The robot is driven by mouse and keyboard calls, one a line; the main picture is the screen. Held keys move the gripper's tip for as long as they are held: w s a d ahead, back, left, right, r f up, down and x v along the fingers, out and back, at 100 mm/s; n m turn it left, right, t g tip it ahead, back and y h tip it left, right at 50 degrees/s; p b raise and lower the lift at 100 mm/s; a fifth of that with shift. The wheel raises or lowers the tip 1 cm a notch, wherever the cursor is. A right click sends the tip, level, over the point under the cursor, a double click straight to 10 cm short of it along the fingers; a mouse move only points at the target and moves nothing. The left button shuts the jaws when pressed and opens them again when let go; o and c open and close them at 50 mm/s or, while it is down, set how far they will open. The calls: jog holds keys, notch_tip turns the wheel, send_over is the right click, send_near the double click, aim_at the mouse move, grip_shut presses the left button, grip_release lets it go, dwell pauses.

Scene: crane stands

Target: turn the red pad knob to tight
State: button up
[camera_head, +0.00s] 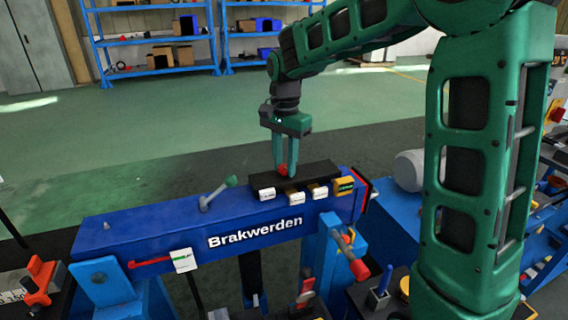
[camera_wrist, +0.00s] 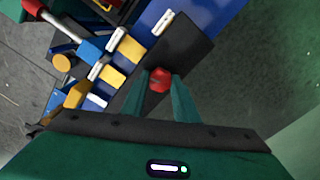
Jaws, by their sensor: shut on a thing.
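The red pad knob (camera_head: 283,169) is a small red knob on a black pad (camera_head: 318,172) on top of the blue beam. My gripper (camera_head: 285,168) reaches straight down from above, with its two green fingers closed around the knob. In the wrist view the red knob (camera_wrist: 159,80) sits between the fingertips (camera_wrist: 160,84), above the dark pad (camera_wrist: 183,45). Which way the knob is turned cannot be told. Small white labels (camera_head: 267,194) and yellow blocks stand along the pad's front edge; their writing is too small to read.
The blue beam (camera_head: 150,226) marked "Brakwerden" carries a grey lever with a green end (camera_head: 219,190) left of the pad. A red-ended handle (camera_head: 359,269) sticks out below right. Blue shelves (camera_head: 160,45) stand far behind; the green floor between is clear.

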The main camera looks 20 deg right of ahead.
aim_at(284, 166)
jog(key=shift+w+a+r+m, duration=0.1)
jog(key=shift+w+m, duration=0.1)
jog(key=shift+m, duration=0.4)
jog(key=o, duration=1.1)
jog(key=shift+c, duration=0.2)
jog(key=shift+s, duration=0.1)
notch_tip(284, 166, up, 11)
jog(key=shift+f, duration=0.2)
